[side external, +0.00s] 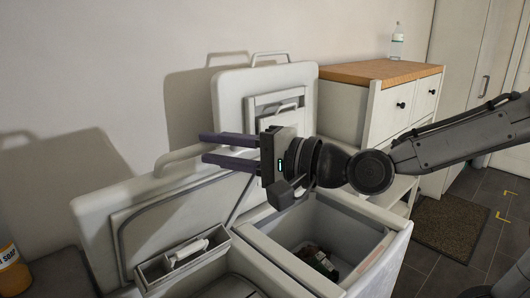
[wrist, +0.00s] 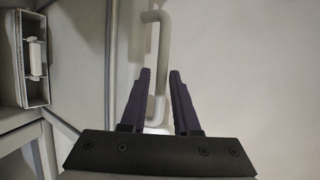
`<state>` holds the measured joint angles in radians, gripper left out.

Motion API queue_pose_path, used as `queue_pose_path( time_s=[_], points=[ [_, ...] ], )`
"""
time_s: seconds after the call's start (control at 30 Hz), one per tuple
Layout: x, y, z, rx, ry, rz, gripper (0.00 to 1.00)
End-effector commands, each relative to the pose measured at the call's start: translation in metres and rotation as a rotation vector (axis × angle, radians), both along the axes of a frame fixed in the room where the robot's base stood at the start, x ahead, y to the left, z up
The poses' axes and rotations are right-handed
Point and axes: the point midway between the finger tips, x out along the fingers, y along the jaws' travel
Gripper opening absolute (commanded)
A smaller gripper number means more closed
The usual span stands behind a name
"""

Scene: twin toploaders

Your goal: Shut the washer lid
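Two white toploaders stand side by side with both lids raised. The left machine, which has a dispenser tray (side external: 185,262) and looks like the washer, has its lid (side external: 100,215) up and leaning. A bar handle (side external: 176,158) runs along that lid's top edge. My gripper (side external: 204,148) is open, its dark fingers pointing left at the handle's right end. In the wrist view, the handle (wrist: 160,42) lies between and beyond the fingertips (wrist: 160,71). I cannot tell whether they touch. The dispenser tray also shows in the wrist view (wrist: 33,60).
The right machine's raised lid (side external: 232,92) stands behind my gripper. Its tub (side external: 340,228) is open with dark items inside. A wood-topped cabinet (side external: 375,72) with a bottle (side external: 397,44) stands behind at right. An orange bottle (side external: 10,270) is at far left.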

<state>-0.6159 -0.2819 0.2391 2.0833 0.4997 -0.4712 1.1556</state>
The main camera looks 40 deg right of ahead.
Motion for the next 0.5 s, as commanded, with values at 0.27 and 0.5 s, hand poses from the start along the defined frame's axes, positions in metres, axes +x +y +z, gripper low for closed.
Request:
queue_pose_path(
  time_s=[0.27, 0.5],
  points=[
    [-0.058, -0.023, 0.006, 0.005, -0.007, 0.005, 0.30],
    [-0.092, -0.037, 0.008, 0.006, -0.008, 0.005, 0.30]
  ],
)
